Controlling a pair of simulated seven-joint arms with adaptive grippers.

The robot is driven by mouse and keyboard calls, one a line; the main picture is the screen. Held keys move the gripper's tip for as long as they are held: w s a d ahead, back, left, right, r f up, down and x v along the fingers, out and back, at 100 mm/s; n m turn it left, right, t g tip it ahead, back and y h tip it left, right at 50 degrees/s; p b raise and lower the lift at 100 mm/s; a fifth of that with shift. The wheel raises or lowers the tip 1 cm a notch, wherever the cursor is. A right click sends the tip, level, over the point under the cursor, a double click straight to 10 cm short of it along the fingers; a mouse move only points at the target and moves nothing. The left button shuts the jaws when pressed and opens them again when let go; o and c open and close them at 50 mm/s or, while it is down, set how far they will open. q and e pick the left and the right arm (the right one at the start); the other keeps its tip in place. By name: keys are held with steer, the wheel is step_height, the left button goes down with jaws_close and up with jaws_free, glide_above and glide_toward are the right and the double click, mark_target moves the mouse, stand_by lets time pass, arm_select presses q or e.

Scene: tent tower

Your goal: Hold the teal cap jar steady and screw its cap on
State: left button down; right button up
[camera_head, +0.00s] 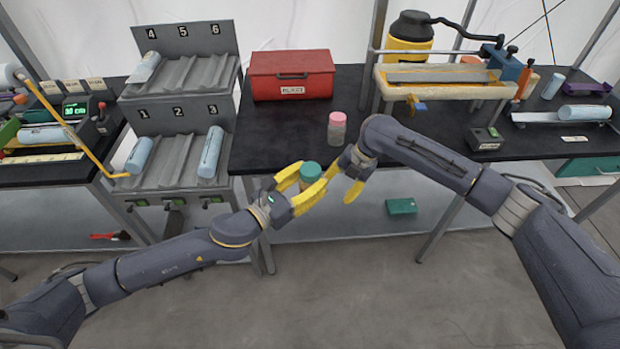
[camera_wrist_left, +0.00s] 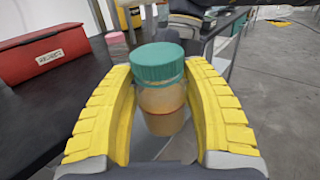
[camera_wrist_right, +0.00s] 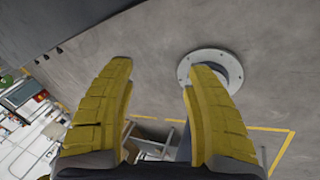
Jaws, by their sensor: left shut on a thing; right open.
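The teal cap jar has a clear body (camera_wrist_left: 162,108) with tan contents and a teal cap (camera_head: 310,171) on top. The cap also shows in the left wrist view (camera_wrist_left: 158,62). Whether it is fully seated cannot be told. My left gripper (camera_head: 307,190) is shut on the jar body, with a yellow finger on either side, and holds it upright in front of the table edge. My right gripper (camera_head: 347,180) is open and empty, just right of the jar. In the right wrist view its fingers (camera_wrist_right: 158,85) are spread apart, with only floor between them.
A pink-capped jar (camera_head: 337,130) stands on the black table (camera_head: 270,150) behind the grippers. A red box (camera_head: 291,84) is behind it. A grey rack (camera_head: 175,165) with blue cylinders stands left. A teal box (camera_head: 401,206) lies on the lower shelf.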

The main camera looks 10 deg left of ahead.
steer(key=w+r+n+t, duration=0.1)
steer(key=w+r, duration=0.5)
steer(key=r, duration=0.4)
step_height(320, 180, up, 14)
steer(key=n+h, duration=0.4)
steer(key=n, duration=1.3)
glide_above(310, 169)
steer(key=w, duration=0.1)
steer(key=shift+f, duration=0.15)
steer(key=shift+s+n+h, duration=0.3)
steer(key=shift+s+n, duration=0.15)
steer(key=shift+n, duration=0.05)
steer(key=shift+f, duration=3.9)
